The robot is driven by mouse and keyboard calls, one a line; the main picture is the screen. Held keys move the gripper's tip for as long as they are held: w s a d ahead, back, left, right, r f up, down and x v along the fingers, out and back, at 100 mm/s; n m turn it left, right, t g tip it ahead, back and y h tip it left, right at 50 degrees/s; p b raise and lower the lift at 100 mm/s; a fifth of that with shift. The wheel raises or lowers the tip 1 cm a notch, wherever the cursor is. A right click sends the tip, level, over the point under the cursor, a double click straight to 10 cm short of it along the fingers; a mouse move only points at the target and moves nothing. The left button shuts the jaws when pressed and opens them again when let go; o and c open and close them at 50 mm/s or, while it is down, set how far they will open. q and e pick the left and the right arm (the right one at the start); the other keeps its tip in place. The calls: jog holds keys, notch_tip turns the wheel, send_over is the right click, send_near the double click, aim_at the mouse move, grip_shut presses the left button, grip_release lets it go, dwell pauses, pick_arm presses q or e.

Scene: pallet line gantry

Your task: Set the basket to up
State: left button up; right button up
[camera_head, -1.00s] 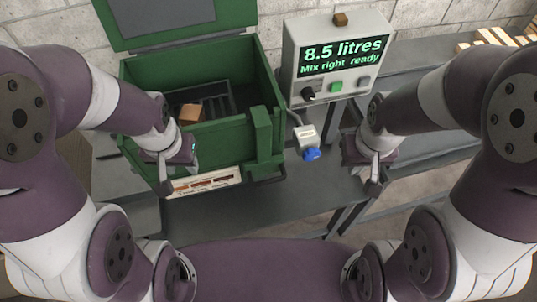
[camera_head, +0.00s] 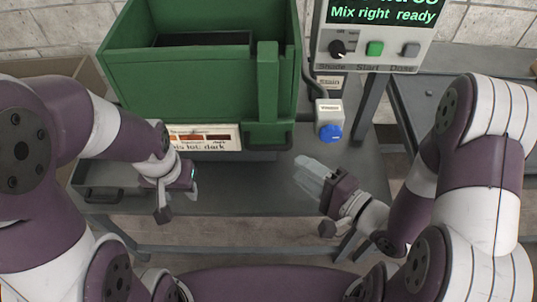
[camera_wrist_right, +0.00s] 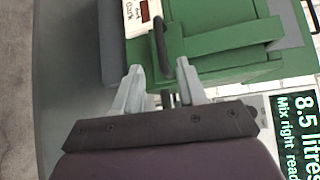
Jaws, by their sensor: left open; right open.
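The green tank (camera_head: 200,85) stands on the bench in the head view, with a dark inner part (camera_head: 205,40) that may be the basket; its contents are cut off or hidden. A green upright bar (camera_head: 267,85) runs down the tank's front right, with a dark handle (camera_wrist_right: 159,42) showing in the right wrist view. My right gripper (camera_head: 311,170) is open and empty, in front of and right of the tank; in the right wrist view its fingers (camera_wrist_right: 158,68) point toward the handle, apparently short of it. My left gripper (camera_head: 163,203) is open below the tank's front left.
The control box (camera_head: 376,40) reads "Mix right ready", with a dark knob (camera_head: 338,48) and green button (camera_head: 375,48). A blue-knobbed valve (camera_head: 330,130) hangs below it. Bench top between the grippers is clear.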

aim_at(269, 146)
jog(key=x, duration=1.1)
grip_shut()
